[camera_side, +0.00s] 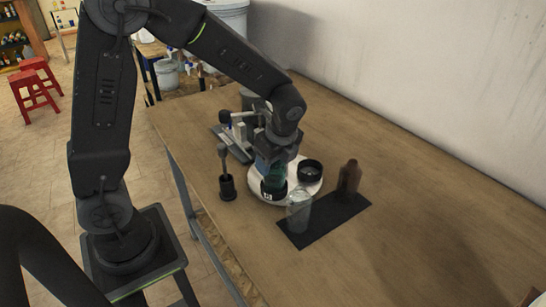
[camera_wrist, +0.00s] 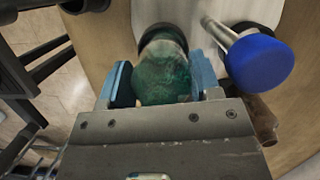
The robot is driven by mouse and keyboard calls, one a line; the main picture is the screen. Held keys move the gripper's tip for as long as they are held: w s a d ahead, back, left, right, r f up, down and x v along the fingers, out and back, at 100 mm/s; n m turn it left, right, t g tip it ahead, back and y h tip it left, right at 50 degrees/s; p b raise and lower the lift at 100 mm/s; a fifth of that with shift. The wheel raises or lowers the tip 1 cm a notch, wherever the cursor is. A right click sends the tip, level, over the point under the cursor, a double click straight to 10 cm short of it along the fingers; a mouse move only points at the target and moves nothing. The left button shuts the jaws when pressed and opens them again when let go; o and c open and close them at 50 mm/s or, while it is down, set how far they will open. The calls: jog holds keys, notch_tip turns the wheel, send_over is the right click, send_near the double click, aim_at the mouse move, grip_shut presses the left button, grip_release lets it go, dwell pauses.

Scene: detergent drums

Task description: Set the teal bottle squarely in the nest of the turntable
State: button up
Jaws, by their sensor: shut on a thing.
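The teal bottle (camera_wrist: 163,78) is between the blue fingers of my gripper (camera_wrist: 158,84) in the wrist view; the jaws are shut on it. In the side view, the bottle (camera_side: 272,173) hangs below my gripper (camera_side: 275,160) and looks about upright. It is over the white turntable (camera_side: 290,194), at a dark round holder (camera_side: 273,189) that looks like the nest. A dark rim (camera_wrist: 160,29) shows around the bottle's far end in the wrist view. I cannot tell whether the base is seated or just above.
A second black ring (camera_side: 310,168) is on the turntable. A clear glass (camera_side: 299,212) and a brown bottle (camera_side: 349,181) stand on a black mat (camera_side: 325,222). A black stand (camera_side: 227,188) is left. The table's right is clear.

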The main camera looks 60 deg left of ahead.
jog(key=shift+f, duration=0.45)
jog(key=o, duration=1)
jog(key=shift+r, duration=0.1)
jog(key=shift+w+r, duration=0.1)
